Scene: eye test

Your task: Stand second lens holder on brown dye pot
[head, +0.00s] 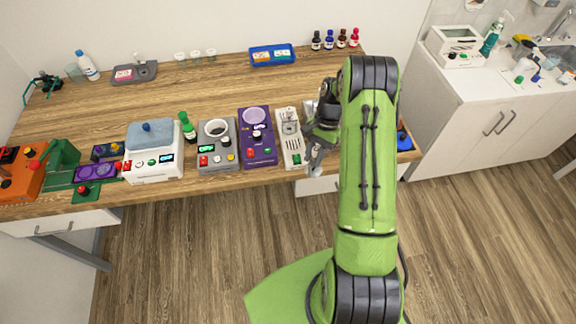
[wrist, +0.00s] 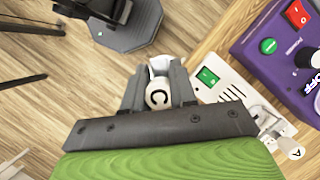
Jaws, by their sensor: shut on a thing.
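My gripper (head: 316,165) hangs at the front edge of the table, beside the white socket board. In the wrist view my gripper (wrist: 158,80) is shut on a small white piece (wrist: 157,98) marked C. I cannot tell whether this piece is a lens holder. Several small dark-capped bottles (head: 330,41) stand in a row at the back right of the table. One of them looks reddish brown (head: 341,39), but I cannot tell whether it is the brown dye pot. No other thing is clearly a lens holder.
The white socket board (head: 289,138) and a purple device (head: 257,136) stand left of my gripper. A grey device (head: 217,143), green bottle (head: 187,126) and white device (head: 153,153) stand farther left. A blue tray (head: 272,63) lies at the back. The table's middle is clear.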

